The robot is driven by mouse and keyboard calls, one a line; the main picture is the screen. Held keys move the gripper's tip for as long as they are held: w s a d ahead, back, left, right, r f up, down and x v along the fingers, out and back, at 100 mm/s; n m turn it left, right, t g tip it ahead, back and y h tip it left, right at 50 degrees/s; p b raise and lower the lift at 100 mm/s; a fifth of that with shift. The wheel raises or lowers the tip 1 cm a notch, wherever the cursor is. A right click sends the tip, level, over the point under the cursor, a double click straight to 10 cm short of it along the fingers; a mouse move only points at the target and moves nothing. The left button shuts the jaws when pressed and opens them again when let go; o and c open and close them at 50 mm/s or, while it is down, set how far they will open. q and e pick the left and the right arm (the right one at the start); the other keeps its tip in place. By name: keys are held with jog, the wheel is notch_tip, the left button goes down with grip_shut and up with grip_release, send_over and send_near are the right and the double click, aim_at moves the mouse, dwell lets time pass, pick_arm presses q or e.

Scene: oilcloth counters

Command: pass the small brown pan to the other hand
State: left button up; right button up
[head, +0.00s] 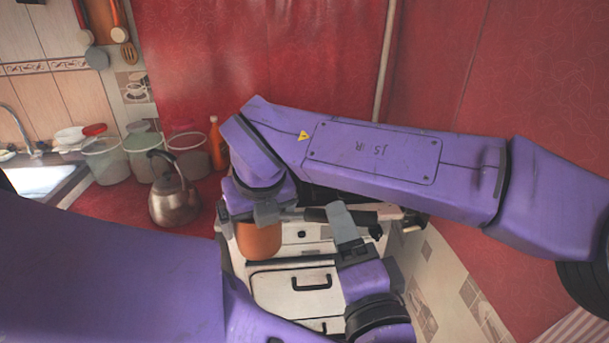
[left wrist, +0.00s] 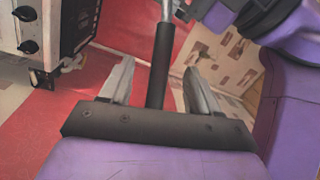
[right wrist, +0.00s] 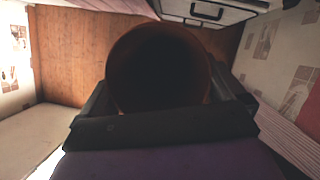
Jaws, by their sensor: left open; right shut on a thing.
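The small brown pan (head: 260,240) hangs below my right gripper (head: 246,212), which is shut on it. In the right wrist view the pan (right wrist: 158,70) fills the space between the fingers, its inside dark. My left gripper (head: 347,222) is open beside the pan, at its dark handle (head: 322,214). In the left wrist view the handle (left wrist: 162,65) stands between the two spread grey fingers, with gaps on both sides. Part of the pan is hidden by my right gripper in the head view.
A white stove (head: 290,283) with handled drawers stands below and behind the grippers. On the red counter at left are a metal kettle (head: 174,200), several clear tubs and an orange bottle (head: 217,146). A sink (head: 40,180) lies far left. My right forearm crosses above.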

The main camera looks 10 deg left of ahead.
pick_arm(q)
jog(key=s+d+n+g+h, duration=0.15)
jog(key=d+n+h, duration=0.35)
jog(key=d, duration=0.6)
jog(key=w+a+f+n+g, duration=0.1)
jog(key=w+a+f+n, duration=0.2)
jog(key=w+a+f, duration=0.5)
jog(key=w+a+f+n+g, duration=0.15)
jog(key=a+f, duration=0.25)
jog(key=f, duration=0.9)
jog(key=s+a+f+n+g, duration=0.2)
jog(key=s+a+f, duration=0.1)
jog(key=a+f, duration=0.4)
jog(key=s+a+f+n+g, duration=0.2)
jog(key=s+a+f+n, duration=0.15)
jog(key=f, duration=0.55)
jog(key=s+a+f+g, duration=0.2)
jog(key=s+a+f, duration=0.1)
jog(key=s+a, duration=0.2)
jog(key=s+a+f+n+g, duration=0.1)
jog(key=s+a+f, duration=0.3)
jog(key=s, duration=0.5)
jog(key=s+a+f+n+g+y, duration=0.1)
jog(key=s+a+f+g, duration=0.2)
jog(key=s+a, duration=0.4)
jog(key=shift+a+f, duration=0.15)
jog(key=shift+f, duration=0.4)
